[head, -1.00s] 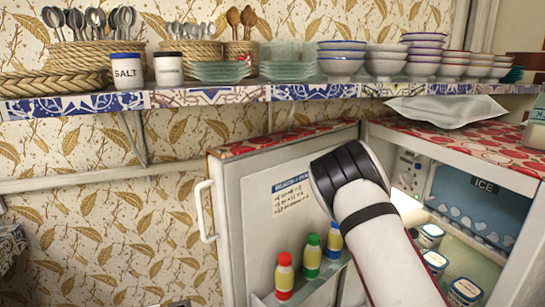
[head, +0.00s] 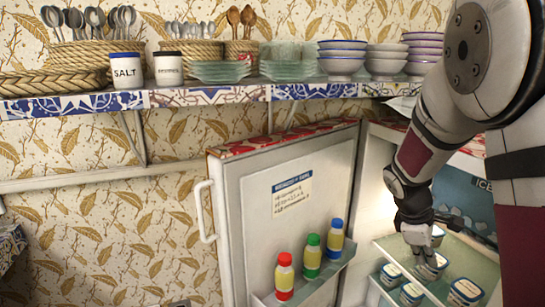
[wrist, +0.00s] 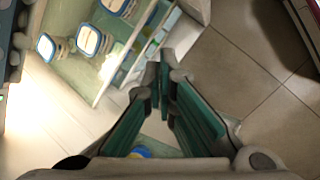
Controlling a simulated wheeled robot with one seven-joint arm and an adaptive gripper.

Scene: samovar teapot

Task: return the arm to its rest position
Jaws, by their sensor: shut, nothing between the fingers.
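My arm (head: 430,130) reaches down from the upper right in the head view, bent in front of the open fridge. My gripper (head: 426,262) hangs at its lower end, pointing down, and overlaps the tubs in that view. In the wrist view the green-padded fingers of my gripper (wrist: 164,72) meet at their tips with nothing between them. The tips show over the tiled floor, just outside the fridge shelf edge. The exact gap to the shelf and tubs cannot be told.
The fridge door (head: 255,225) stands open at left, holding red, green and blue-capped bottles (head: 312,257). Several lidded tubs (head: 466,291) sit on the fridge shelf (wrist: 125,55). A wall shelf (head: 210,94) with bowls (head: 342,65) and jars runs above. Tiled floor (wrist: 235,60) is clear.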

